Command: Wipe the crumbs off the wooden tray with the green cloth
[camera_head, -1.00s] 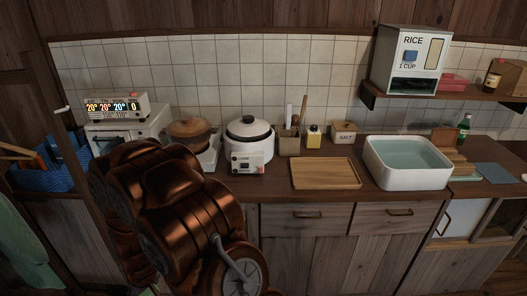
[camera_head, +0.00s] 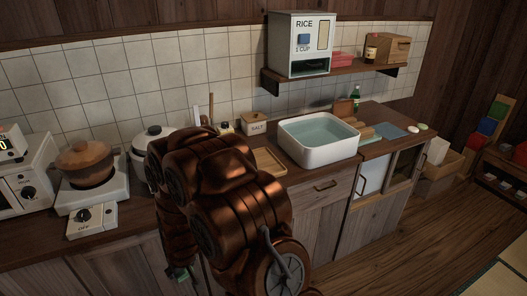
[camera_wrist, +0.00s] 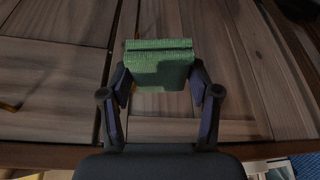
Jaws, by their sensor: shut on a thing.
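The wooden tray (camera_head: 268,161) lies on the counter, left of the white basin. My arm hides much of it in the head view, and no crumbs can be made out. My gripper (camera_wrist: 160,82) is shut on the green cloth (camera_wrist: 160,72), a folded block between the fingers in the wrist view. Wooden cabinet fronts lie behind it there. In the head view a bit of green (camera_head: 178,272) shows low beside my arm, below the counter edge and apart from the tray.
The water-filled basin (camera_head: 319,150) stands right of the tray. A salt box (camera_head: 254,123) is behind the tray. A white cooker (camera_head: 139,150) and a stove with a brown pot (camera_head: 85,164) stand to the left. A shelf holds the rice dispenser (camera_head: 300,45). Floor (camera_head: 415,240) is open at the right.

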